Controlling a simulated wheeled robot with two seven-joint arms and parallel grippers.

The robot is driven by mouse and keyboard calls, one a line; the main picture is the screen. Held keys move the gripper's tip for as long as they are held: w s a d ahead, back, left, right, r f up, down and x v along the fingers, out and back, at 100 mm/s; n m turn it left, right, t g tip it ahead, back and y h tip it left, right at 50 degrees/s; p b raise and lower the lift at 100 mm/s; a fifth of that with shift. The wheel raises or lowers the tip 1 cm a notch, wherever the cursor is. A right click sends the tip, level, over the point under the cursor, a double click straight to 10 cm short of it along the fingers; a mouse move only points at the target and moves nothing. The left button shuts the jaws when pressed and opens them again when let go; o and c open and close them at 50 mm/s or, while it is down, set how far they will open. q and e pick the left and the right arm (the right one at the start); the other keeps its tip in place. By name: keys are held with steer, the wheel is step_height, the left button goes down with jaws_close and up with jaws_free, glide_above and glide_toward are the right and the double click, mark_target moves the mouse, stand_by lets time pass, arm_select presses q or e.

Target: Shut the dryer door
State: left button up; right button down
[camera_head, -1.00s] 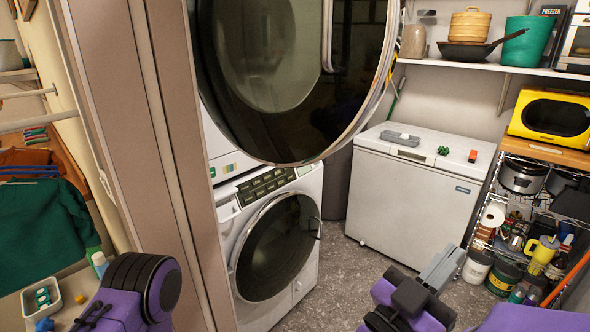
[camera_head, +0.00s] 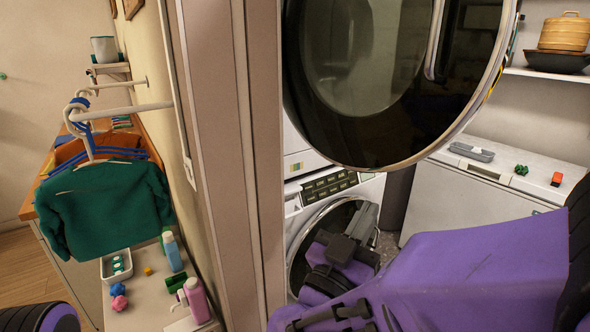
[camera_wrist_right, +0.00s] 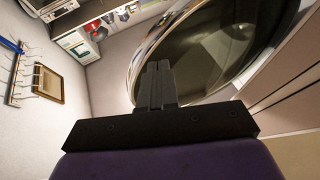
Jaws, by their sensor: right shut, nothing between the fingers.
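The dryer door (camera_head: 400,130) is a large round dark door with a pale metal rim. It stands swung open at the top of the head view, and the dryer behind it is mostly hidden. My right gripper (camera_head: 368,212) is below the door in the head view, in front of the washer, shut and empty. In the right wrist view the closed fingers (camera_wrist_right: 155,85) point up and overlap the lower edge of the door (camera_wrist_right: 225,50). I cannot tell whether they touch it. My left gripper is out of view.
The washer (camera_head: 300,215) stands under the dryer. A beige wall edge (camera_head: 235,150) rises close on its left. A white chest freezer (camera_head: 455,205) is behind on the right. Left of the wall, a green sweater (camera_head: 110,205) hangs above a counter with bottles (camera_head: 196,300).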

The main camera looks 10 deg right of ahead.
mark_target(392, 164)
steer(key=x, duration=0.9)
steer(key=shift+w+r, duration=0.1)
